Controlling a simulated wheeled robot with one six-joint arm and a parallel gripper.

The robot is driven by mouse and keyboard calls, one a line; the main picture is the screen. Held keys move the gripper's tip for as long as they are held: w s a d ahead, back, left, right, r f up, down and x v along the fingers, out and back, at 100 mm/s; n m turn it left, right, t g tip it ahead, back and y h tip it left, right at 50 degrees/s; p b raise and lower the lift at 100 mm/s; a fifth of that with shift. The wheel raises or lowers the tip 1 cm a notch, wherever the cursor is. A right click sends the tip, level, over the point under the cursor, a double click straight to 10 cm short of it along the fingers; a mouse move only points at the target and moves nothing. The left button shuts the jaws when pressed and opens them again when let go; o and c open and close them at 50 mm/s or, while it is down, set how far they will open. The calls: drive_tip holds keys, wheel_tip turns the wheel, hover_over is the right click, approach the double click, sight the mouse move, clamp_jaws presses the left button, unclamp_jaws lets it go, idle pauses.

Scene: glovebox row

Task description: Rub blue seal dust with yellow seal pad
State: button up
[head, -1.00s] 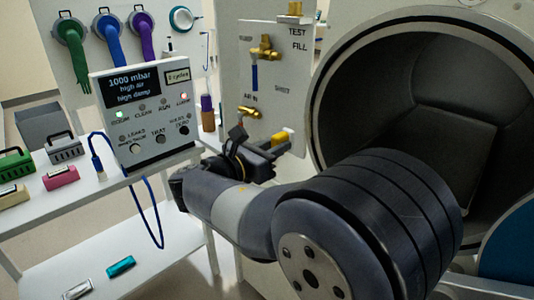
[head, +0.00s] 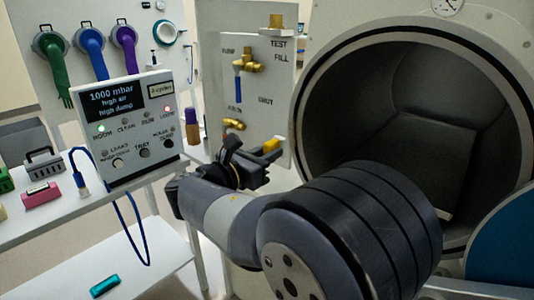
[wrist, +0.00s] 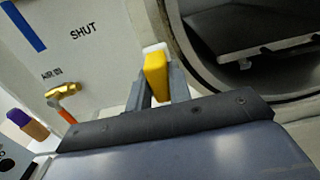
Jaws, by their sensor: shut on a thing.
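The yellow seal pad (head: 271,145) is a small yellow block with a pale end. My gripper (head: 263,155) is shut on it in front of the valve panel, left of the round chamber opening. In the wrist view the pad (wrist: 156,72) stands out between the two fingers of my gripper (wrist: 157,82), its pale end outward. A blue rounded panel (head: 507,250) shows at the lower right of the head view, cut off by the frame edge. I cannot tell whether it bears the blue seal. No dust can be made out.
The round chamber opening (head: 312,95) has a thick rim, right of my gripper. The valve panel (head: 280,75) carries brass fittings. A control box (head: 125,130) stands on the white bench (head: 60,222) at left, with a pink block (head: 41,195) and a blue cable.

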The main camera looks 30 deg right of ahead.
sight(274, 140)
drive_tip(key=shift+x, duration=1.05)
drive_tip(key=shift+r+p, duration=0.6)
drive_tip(key=shift+p, duration=1.2)
drive_tip(key=shift+r+p, duration=0.7)
drive_tip(key=shift+p, duration=0.05)
drive_tip(key=shift+s+d, duration=0.25)
drive_tip(key=shift+s, duration=0.4)
drive_tip(key=shift+s+d, duration=0.25)
drive_tip(key=shift+s, duration=0.35)
drive_tip(key=shift+s+d, duration=0.2)
drive_tip(key=shift+s, duration=0.45)
